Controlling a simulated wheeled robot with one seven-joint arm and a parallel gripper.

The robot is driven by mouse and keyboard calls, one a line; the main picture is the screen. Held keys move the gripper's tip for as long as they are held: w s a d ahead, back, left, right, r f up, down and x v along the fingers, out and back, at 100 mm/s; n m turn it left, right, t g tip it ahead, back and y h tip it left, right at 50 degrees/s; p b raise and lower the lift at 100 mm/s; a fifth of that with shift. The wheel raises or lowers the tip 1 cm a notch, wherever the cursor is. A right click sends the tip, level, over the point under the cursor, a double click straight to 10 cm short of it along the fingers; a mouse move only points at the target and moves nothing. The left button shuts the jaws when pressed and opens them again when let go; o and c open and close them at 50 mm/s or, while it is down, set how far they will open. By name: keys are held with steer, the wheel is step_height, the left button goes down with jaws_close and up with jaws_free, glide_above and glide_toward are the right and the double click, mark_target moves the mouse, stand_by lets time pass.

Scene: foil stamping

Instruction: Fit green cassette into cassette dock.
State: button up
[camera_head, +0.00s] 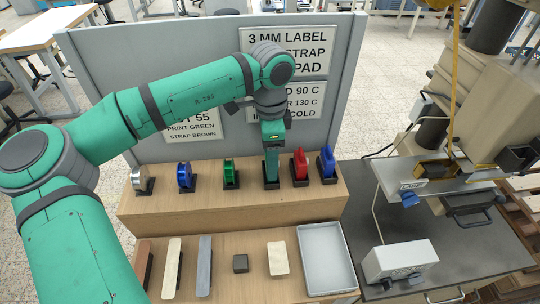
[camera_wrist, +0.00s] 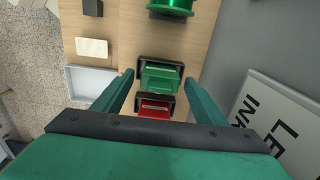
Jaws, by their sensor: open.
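The green cassette (camera_wrist: 160,80) stands in a black holder on the wooden shelf. In the wrist view it lies between the two fingers of my gripper (camera_wrist: 160,76), with a gap on each side. My gripper is open and points down over the cassette. In the head view my gripper (camera_head: 271,150) covers most of the cassette, and the black holder shows below it. The foil press (camera_head: 440,178) stands at the right with a label on its front plate. I cannot tell for sure which part of it is the cassette dock.
A red cassette (camera_head: 300,164) and a blue cassette (camera_head: 327,162) stand right of my gripper. A green spool (camera_head: 230,173), a blue spool (camera_head: 185,175) and a silver spool (camera_head: 140,177) stand left. A grey sign panel (camera_head: 345,90) rises behind. A grey tray (camera_head: 326,258) lies in front.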

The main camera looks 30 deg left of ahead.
step_height(320, 180, up, 12)
stand_by(0.5)
steer(key=shift+r, duration=0.1)
stand_by(0.4)
